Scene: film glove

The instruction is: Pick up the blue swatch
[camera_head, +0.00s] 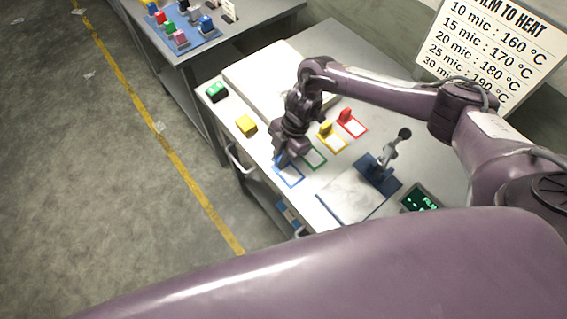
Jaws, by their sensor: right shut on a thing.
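My right gripper (281,163) points down over the blue-outlined card (289,175) on the white table. It is shut on the blue swatch, which is mostly hidden by the fingers. I cannot tell whether the swatch touches the card. My left gripper is out of view.
A yellow swatch (326,128) and a red swatch (345,114) stand at their outlined cards; a green-outlined card (314,157) lies beside the blue one. A lever press (384,165), a small display (420,199), a yellow block (246,124) and a green block (216,91) are on the table (262,152).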

